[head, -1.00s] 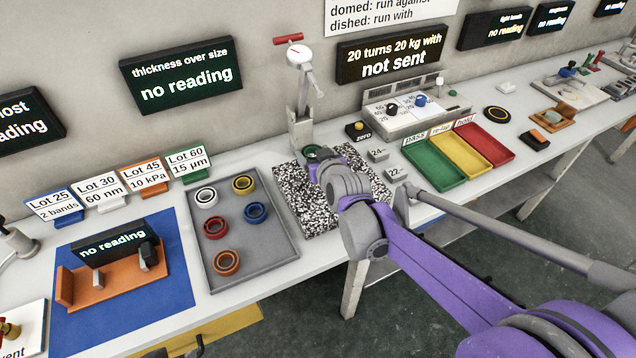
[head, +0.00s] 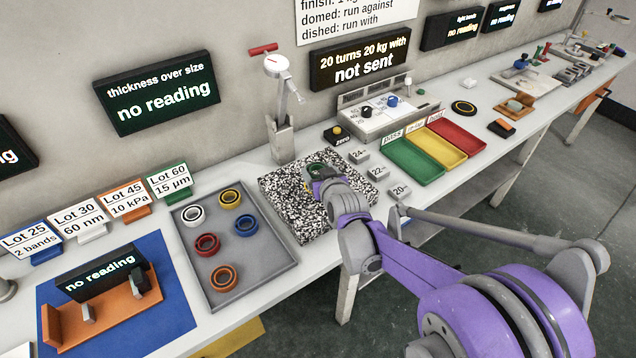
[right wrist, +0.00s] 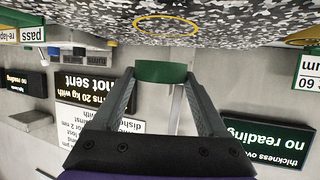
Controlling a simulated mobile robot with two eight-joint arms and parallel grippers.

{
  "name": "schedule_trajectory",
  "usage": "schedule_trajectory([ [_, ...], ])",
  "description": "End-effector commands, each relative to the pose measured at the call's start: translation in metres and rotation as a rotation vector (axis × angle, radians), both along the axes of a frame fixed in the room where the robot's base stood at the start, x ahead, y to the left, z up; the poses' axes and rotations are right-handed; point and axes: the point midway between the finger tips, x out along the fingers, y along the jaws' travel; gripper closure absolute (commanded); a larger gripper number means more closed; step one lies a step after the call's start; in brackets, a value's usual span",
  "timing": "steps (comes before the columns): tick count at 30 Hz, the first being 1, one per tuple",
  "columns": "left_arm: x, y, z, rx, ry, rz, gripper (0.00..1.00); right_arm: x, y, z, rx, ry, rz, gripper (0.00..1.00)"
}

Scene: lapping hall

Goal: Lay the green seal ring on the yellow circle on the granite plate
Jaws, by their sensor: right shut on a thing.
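The green seal ring (head: 315,169) is held between the fingertips of my right gripper (head: 319,176). In the right wrist view, which is upside down, the green ring (right wrist: 161,71) shows edge-on between both fingers and looks clear of the plate. The speckled black-and-white granite plate (head: 284,208) lies under the gripper on the bench. In the head view my gripper hides most of the markings. My left gripper is out of view.
A grey tray (head: 262,277) with several coloured rings lies left of the plate. A dial gauge stand (head: 279,135) rises behind it. Small numbered blocks (head: 377,173) and green, yellow and red trays (head: 414,163) are to the right.

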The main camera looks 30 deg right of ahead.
Motion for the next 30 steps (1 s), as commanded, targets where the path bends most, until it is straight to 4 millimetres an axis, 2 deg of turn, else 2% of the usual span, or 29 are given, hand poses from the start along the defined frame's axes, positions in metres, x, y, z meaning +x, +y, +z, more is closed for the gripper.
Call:
schedule_trajectory([
  [7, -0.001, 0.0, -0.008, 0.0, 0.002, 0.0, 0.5, 0.0, 0.0, -0.034, 0.0, 0.0, 0.001, 0.82],
  [20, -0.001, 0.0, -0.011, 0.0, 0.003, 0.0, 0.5, 0.0, 0.0, -0.041, 0.0, 0.0, 0.001, 0.82],
  [21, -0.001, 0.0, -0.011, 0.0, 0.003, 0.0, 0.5, 0.0, 0.0, -0.04, 0.0, 0.0, 0.001, 0.19],
  [24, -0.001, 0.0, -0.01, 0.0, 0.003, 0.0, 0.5, 0.0, 0.0, -0.039, 0.0, 0.0, 0.001, 0.01],
  [30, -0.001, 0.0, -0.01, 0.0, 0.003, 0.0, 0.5, 0.0, 0.0, -0.039, 0.0, 0.0, 0.001, 0.0],
])
